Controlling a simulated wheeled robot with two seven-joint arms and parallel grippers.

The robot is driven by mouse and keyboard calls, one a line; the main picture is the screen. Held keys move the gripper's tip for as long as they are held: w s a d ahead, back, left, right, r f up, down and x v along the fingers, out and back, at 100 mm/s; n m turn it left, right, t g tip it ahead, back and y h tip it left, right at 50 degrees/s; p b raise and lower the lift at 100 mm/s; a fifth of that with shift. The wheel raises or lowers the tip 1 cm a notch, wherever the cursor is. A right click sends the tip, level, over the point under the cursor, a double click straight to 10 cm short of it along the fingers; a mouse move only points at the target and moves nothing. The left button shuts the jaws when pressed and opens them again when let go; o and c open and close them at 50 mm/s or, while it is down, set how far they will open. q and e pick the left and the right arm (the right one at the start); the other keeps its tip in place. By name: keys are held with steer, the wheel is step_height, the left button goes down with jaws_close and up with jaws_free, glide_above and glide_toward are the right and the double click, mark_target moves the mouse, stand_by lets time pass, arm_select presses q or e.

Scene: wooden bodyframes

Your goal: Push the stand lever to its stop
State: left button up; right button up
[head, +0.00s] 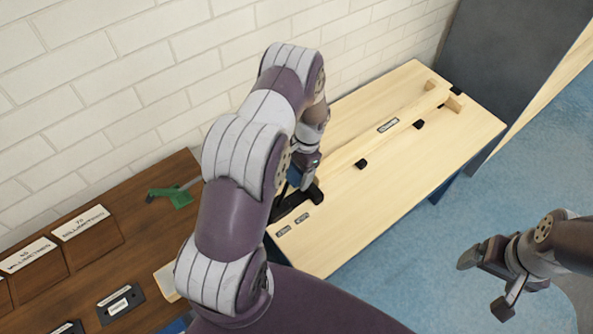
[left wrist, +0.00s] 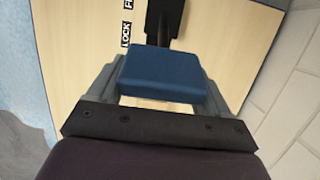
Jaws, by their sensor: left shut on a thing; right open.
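The stand lever has a blue block handle (left wrist: 163,75) on a dark shaft (left wrist: 165,18). In the left wrist view the handle sits between the two grey fingers of my left gripper (left wrist: 160,88), which is shut on it. In the head view my left gripper (head: 303,178) is at the near left end of the light wooden bench, above a black base (head: 294,198); my arm hides part of it. A LOCK label (left wrist: 125,33) and a partly cut-off label lie beside the shaft. My right gripper (head: 492,276) is open and empty, away from the bench.
The light wooden bench (head: 355,225) carries a long wooden bar (head: 375,146) and small black blocks. A brown table (head: 75,258) on the left holds a green tool (head: 178,197) and labelled trays. A brick wall (head: 110,85) stands behind. Blue floor (head: 540,140) is clear at right.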

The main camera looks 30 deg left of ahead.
arm_select(q)
steer(key=o, duration=1.4)
steer(key=shift+s+f, duration=0.25)
steer(key=shift+s, duration=0.05)
steer(key=b+v, duration=0.1)
steer(key=v, duration=1.1)
steer(key=shift+w+d+r, duration=0.1)
steer(key=shift+w+r, duration=0.15)
steer(key=shift+r, duration=0.1)
steer(key=shift+c, duration=0.2)
